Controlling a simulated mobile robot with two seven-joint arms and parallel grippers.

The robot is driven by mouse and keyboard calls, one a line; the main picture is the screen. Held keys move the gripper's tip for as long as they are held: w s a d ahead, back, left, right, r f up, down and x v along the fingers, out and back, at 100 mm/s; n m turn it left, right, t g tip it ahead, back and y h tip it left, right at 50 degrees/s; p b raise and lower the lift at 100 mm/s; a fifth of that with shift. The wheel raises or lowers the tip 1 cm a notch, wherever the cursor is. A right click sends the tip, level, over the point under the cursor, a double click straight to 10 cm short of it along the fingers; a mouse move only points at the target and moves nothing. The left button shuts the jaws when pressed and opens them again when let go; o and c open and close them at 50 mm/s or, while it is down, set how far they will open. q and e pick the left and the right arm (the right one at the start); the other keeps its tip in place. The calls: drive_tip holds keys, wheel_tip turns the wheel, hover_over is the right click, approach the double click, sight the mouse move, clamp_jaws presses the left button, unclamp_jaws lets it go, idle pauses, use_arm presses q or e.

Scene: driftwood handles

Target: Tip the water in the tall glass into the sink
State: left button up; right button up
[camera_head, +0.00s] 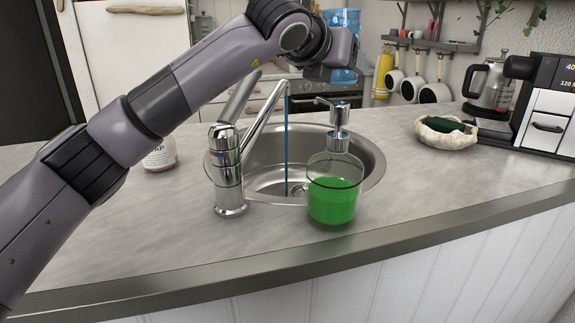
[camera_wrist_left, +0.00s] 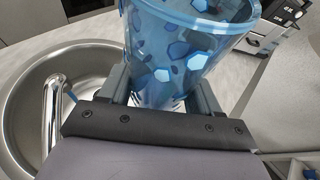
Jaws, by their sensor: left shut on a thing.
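The tall glass is blue and see-through with a hexagon pattern, and shows in the left wrist view (camera_wrist_left: 165,50) with its open rim towards the top. It also shows in the head view (camera_head: 346,18), partly hidden by my arm, roughly upright beyond the sink. My left gripper (camera_wrist_left: 160,92) is shut on the glass, one finger on each side. The water level inside is hard to tell. The round steel sink (camera_head: 372,165) is set into the counter, nearer than the glass in the head view. My right gripper is not in view.
A chrome faucet (camera_head: 228,175) stands at the sink's edge, with a thin blue stream (camera_head: 286,140) falling from its spout. A green soap dispenser (camera_head: 333,190) stands at the near right rim. A bowl with a sponge (camera_head: 446,133) and a coffee machine (camera_head: 548,110) are at the right.

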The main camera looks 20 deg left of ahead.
sight(338, 17)
use_arm(q)
drive_tip(key=shift+d+r+m, duration=0.1)
drive_tip(key=shift+r+m, duration=0.2)
drive_tip(key=shift+r, duration=0.4)
wheel_tip(338, 17, up, 5)
drive_tip(key=p, duration=0.3)
drive_tip(key=shift+r, duration=0.1)
